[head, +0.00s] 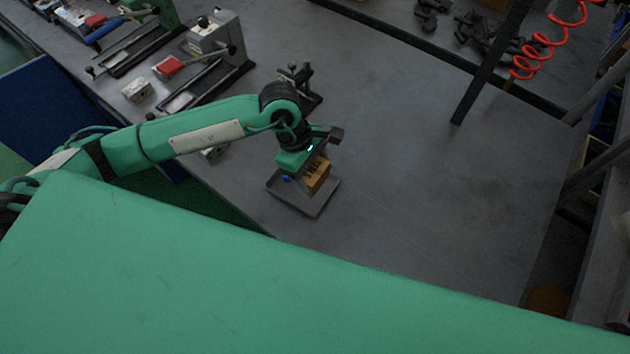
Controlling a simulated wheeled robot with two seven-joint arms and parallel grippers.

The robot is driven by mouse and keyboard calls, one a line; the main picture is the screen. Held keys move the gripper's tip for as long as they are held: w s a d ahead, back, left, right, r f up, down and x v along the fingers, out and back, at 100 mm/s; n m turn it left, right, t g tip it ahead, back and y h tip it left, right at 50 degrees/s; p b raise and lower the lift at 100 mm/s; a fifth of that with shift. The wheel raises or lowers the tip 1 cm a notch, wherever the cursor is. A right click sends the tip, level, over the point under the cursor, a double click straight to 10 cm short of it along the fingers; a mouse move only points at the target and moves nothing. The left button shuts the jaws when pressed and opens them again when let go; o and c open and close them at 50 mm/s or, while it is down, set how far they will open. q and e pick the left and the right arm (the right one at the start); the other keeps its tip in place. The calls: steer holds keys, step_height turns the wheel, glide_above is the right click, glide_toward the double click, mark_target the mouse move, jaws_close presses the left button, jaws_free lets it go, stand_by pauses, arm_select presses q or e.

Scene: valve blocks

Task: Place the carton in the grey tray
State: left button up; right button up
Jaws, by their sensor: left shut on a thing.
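The brown carton (316,175) shows in the head view just under my left gripper (308,178). My left gripper is shut on the carton, and the gripper and wrist hide part of it. The grey tray (318,206) is a shallow square tray on the table, directly below the carton in the picture. The carton overlaps the tray's area; I cannot tell whether it touches the tray floor. My right gripper is not in view.
The grey table (430,170) is clear to the right of the tray. Clamp fixtures (215,45) with red and blue handles stand at the upper left. A small pale block (137,90) lies near them. Dark parts (480,30) lie at the back, near a black post and a red coiled hose (540,42).

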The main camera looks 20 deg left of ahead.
mark_target(315, 187)
arm_select(q)
steer(key=shift+f, duration=0.7)
step_height(315, 187, down, 4)
steer(key=shift+p, duration=0.5)
steer(key=shift+f, duration=0.1)
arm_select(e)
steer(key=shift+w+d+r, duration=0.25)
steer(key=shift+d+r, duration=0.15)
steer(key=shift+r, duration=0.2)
arm_select(q)
steer(key=shift+f, duration=0.15)
steer(key=o, duration=0.7)
steer(key=shift+o, duration=0.2)
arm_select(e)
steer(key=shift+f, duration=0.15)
